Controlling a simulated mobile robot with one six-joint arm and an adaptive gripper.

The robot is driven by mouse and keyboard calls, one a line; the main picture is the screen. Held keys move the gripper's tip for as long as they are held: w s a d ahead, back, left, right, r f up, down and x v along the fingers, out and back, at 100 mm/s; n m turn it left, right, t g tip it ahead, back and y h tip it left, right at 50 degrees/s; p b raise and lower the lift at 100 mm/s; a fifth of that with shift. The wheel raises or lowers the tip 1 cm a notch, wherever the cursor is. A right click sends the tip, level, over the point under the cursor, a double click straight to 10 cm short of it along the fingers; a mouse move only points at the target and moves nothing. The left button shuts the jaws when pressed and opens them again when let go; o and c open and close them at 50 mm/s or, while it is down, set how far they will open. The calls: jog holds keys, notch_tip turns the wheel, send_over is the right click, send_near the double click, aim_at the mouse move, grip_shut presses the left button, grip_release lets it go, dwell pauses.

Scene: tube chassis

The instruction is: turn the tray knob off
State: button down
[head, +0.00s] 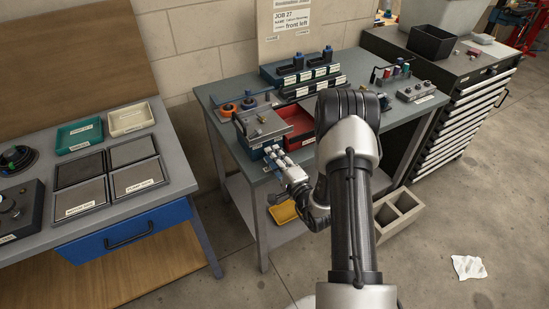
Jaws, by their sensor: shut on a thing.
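My gripper (273,154) reaches in from the right, in front of a grey-topped box with a blue front (256,151) on the workbench's near left part. Its fingers are shut at the box's front, at the tray knob. The knob itself is hidden behind the fingers and too small to make out, so its setting cannot be told. A red open tray (300,124) lies just right of the box, partly behind my arm. A small brass-coloured fitting (262,118) and a dark handle are on the box's top.
A blue rack (268,73) with labelled black parts stands behind. Orange rings (228,108) sit to the left. A grey switch box (416,92) is at the right. The left bench holds teal (79,135) and cream (131,118) trays.

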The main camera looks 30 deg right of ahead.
jog(key=c, duration=1.4)
grip_release()
jog(key=shift+s+f, duration=0.1)
jog(key=shift+s, duration=0.05)
jog(key=s, duration=0.7)
jog(key=shift+s+d+r, duration=0.15)
jog(key=shift+s+r, duration=0.05)
jog(key=shift+s, duration=0.15)
